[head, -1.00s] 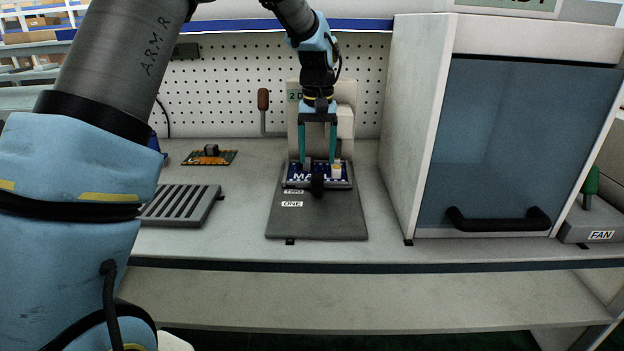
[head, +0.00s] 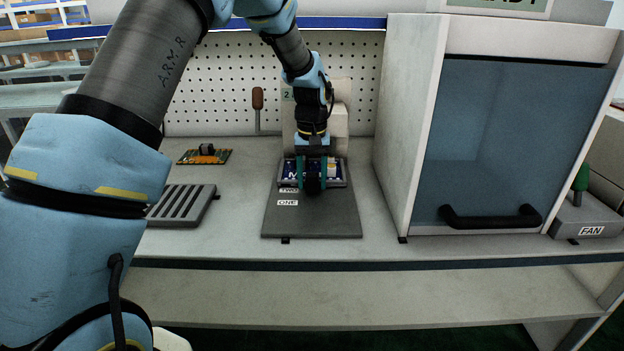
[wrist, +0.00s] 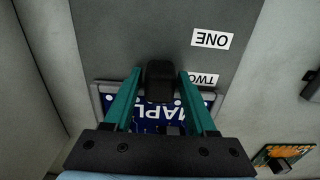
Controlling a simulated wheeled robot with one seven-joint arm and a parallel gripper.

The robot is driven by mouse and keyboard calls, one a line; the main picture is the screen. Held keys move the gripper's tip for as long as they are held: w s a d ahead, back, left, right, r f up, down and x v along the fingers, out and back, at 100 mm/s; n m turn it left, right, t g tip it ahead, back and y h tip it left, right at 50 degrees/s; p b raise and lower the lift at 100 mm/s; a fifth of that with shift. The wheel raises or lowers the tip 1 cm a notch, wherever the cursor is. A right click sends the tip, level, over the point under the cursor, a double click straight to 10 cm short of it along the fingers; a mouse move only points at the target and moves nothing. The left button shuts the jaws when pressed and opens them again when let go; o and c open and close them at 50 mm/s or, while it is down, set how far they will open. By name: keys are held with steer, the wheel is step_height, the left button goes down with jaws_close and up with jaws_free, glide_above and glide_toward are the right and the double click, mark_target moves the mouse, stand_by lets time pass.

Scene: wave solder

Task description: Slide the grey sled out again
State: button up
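The grey sled (wrist: 98,95) sits at the back of a dark grey plate (head: 330,220), with a blue board (head: 291,172) lettered in white in it. The board also shows upside down in the wrist view (wrist: 152,115). A black knob (wrist: 160,78) stands at the sled's front edge. My gripper (wrist: 159,75) is open, with one teal finger on each side of the knob and a narrow gap showing at each side. In the head view my gripper (head: 313,178) is low over the sled and hides part of the board.
Labels TWO and ONE (head: 288,203) mark the plate in front of the sled. A beige block (head: 338,120) stands behind it. A glass-fronted cabinet (head: 500,140) stands right. The plate's front half is clear.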

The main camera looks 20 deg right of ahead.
jaws_close()
stand_by(1.1)
